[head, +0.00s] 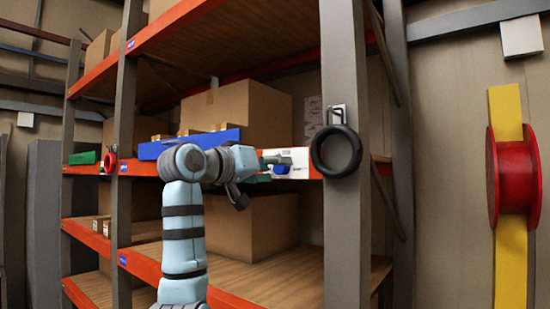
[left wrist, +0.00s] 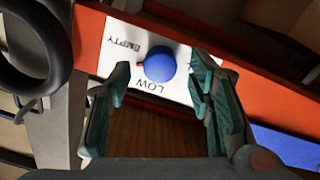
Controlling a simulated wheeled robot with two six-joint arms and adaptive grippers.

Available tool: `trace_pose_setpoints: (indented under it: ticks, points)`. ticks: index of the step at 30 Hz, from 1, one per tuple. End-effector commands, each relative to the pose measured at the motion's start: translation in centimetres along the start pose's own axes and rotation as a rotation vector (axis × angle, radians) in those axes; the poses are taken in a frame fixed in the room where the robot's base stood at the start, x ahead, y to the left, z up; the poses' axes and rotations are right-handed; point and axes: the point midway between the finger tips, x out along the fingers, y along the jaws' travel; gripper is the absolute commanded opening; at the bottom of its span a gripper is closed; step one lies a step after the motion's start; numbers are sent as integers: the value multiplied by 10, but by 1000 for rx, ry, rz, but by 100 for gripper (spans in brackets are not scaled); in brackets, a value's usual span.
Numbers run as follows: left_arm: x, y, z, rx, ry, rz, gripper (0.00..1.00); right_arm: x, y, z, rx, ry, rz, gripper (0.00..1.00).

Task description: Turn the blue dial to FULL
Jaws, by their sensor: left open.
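The blue dial (left wrist: 160,66) sits on a white label plate (left wrist: 178,92) fixed to the orange shelf beam. In the left wrist view the plate is turned round; EMPTY and LOW are readable and FULL cannot be read. A small red mark on the dial's left side lies between EMPTY and LOW in that picture. My left gripper (left wrist: 159,72) is open, with one fingertip on either side of the dial; contact cannot be told. In the head view the dial (head: 281,170) is partly hidden by my left gripper (head: 266,168). My right gripper is not in view.
A black ring (head: 336,151) hangs on the grey upright right of the plate; it also shows in the left wrist view (left wrist: 28,45). A blue bin (head: 230,137) and cardboard boxes (head: 250,105) stand on the shelf. A red reel (head: 515,177) is on a yellow post at right.

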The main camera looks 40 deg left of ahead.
Motion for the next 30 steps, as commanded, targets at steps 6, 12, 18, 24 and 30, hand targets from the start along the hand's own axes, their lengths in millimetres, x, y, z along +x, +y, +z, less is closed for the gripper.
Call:
trace_pose_setpoints:
  ticks: [6, 12, 18, 24, 30]
  points:
    - [12, 0, 1, -1, 0, 0, 48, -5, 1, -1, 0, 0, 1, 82]
    - [12, 0, 1, -1, 0, -1, 36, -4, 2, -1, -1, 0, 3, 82]
    - [11, -1, 1, -1, 0, -1, 4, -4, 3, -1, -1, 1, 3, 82]
    - [11, -1, 1, -6, 0, -1, 0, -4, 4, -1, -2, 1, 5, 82]
    - [11, -1, 2, -51, 0, 0, 0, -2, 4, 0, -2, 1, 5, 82]
